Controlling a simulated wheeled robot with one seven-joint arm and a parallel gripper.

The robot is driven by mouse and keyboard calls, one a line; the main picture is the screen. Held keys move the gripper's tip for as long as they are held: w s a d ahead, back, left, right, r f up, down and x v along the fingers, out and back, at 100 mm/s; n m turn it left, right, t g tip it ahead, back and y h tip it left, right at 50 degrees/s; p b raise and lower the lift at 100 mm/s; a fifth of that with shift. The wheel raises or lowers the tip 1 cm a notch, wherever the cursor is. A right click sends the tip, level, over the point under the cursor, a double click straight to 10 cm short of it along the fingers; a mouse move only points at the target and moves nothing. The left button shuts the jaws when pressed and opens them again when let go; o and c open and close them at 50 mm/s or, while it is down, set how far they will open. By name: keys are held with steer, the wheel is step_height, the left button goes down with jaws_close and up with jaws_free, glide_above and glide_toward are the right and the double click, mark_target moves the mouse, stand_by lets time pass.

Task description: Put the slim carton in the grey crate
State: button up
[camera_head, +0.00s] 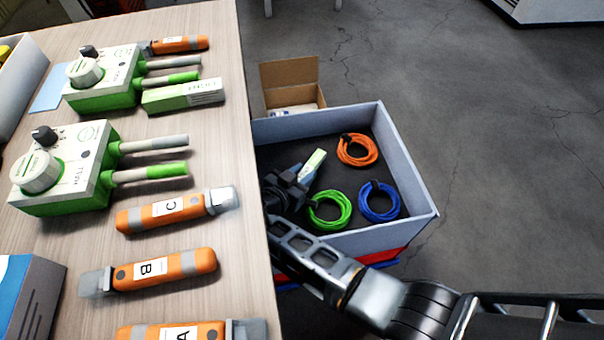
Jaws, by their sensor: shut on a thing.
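My gripper (293,184) is over the left part of the grey crate (420,185), shut on a slim carton (314,162). The carton is pale with green, and it juts up and to the right from the fingers at a tilt. Its lower end is hidden by my gripper. It shows inside the crate's outline, but I cannot tell whether it touches the dark crate floor. My arm reaches in from the lower right across the crate's near wall.
The crate also holds an orange cable coil (357,149), a green coil (330,210) and a blue coil (379,201). An open cardboard box (289,80) stands behind it. The table (225,150) on the left bears a green-white carton (183,95), two green-based devices and several orange tools.

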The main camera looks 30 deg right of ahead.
steer(key=shift+s+f+b, duration=0.1)
steer(key=shift+f+b, duration=0.4)
steer(key=o, duration=1)
steer(key=shift+s+d+f, duration=0.1)
steer(key=shift+s+f, duration=0.05)
steer(key=shift+f, duration=0.05)
steer(key=shift+o, duration=0.2)
steer(key=shift+r+p, duration=0.4)
steer(key=shift+p, duration=0.05)
steer(key=v, duration=0.2)
steer(key=p+v, duration=0.1)
steer(key=v, duration=0.5)
steer(key=shift+w+d+r+p, duration=0.1)
steer(key=shift+w+r+p, duration=0.2)
steer(key=shift+r+p, duration=0.1)
